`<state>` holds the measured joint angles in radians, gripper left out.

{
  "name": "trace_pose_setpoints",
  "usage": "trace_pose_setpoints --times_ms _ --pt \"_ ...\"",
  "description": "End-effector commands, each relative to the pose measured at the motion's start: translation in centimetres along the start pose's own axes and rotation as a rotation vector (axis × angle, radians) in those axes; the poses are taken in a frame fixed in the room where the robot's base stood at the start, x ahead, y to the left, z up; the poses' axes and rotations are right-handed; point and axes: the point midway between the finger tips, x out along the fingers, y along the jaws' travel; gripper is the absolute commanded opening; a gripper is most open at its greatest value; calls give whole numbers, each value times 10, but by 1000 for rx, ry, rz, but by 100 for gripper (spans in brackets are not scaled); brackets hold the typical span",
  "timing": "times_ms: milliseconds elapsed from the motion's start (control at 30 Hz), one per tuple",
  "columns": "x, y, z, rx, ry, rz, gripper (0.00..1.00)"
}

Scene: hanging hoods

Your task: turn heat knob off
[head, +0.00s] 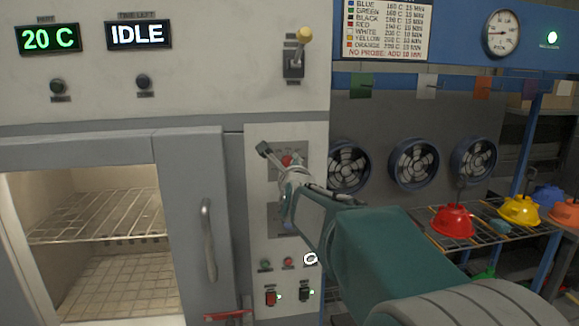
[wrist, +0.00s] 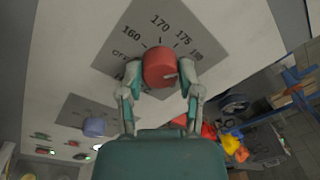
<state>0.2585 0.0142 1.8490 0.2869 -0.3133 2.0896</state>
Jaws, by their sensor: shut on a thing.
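The red heat knob (wrist: 160,68) sits on a grey dial plate marked OFF, 160, 170, 175 and a further number in the wrist view. The rest of the dial is mostly hidden there by my arm.
A blue-grey knob (wrist: 95,126) on a second plate lies below the dial. Small buttons and switches (head: 271,297) are lower on the panel. The oven door handle (head: 208,240) is to the left. Hoods (head: 453,221) sit on a rack at right.

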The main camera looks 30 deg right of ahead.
Motion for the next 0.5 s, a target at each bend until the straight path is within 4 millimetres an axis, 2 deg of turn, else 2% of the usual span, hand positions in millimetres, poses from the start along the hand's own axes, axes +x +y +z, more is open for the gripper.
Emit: trace_pose_setpoints --times_ms 500 --pt "0 4 -2 -451 -21 -11 0"
